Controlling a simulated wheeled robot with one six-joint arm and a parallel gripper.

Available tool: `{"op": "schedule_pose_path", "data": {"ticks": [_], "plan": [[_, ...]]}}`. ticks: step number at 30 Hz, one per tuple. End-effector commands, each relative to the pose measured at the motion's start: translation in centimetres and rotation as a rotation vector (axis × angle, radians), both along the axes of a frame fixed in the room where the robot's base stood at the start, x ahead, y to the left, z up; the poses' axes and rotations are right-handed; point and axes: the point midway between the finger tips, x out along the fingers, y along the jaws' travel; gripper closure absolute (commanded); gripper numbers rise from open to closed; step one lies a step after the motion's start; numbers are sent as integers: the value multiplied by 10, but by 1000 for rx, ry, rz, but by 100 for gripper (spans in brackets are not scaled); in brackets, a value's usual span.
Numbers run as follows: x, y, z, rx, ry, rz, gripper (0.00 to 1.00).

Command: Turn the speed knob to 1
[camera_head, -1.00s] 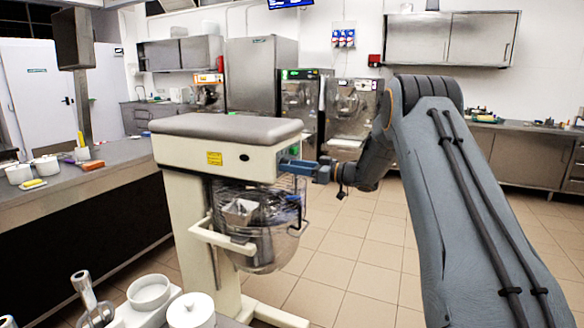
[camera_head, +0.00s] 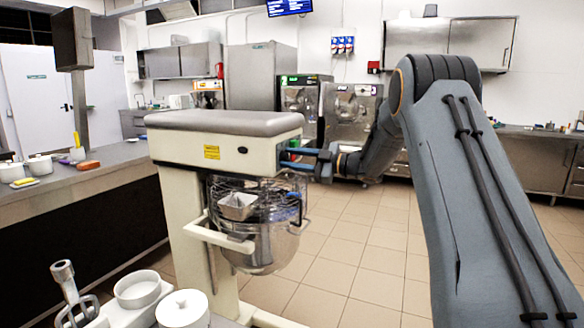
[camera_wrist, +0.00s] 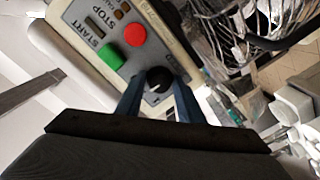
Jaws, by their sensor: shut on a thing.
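The stand mixer (camera_head: 222,155) is cream with a grey top and stands at the centre of the head view. Its control panel (camera_wrist: 98,22) shows in the wrist view with a red button (camera_wrist: 135,35), a green button (camera_wrist: 111,56) and START and STOP lettering. The black round speed knob (camera_wrist: 158,77) sits below the buttons' end of the panel. My gripper (camera_wrist: 158,92) has its two blue fingers on either side of the knob and is shut on it. The knob's markings are hidden or too small to read. My gripper also shows at the mixer's right side in the head view (camera_head: 303,158).
The steel bowl (camera_head: 268,245) with its wire guard hangs under the mixer head. A counter (camera_head: 110,165) with pots lies at the left. White dishes (camera_head: 138,289) stand at the bottom left. Open tiled floor (camera_head: 350,250) lies between the mixer and the back machines.

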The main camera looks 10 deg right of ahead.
Motion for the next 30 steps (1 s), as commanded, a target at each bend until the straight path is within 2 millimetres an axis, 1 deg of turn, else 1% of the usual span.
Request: {"op": "schedule_pose_path", "data": {"ticks": [18,24,30], "plan": [[1,0,-2,-335,-463,1,88],[1,0,-1,-416,-575,1,88],[0,0,0,-471,-648,1,88]]}}
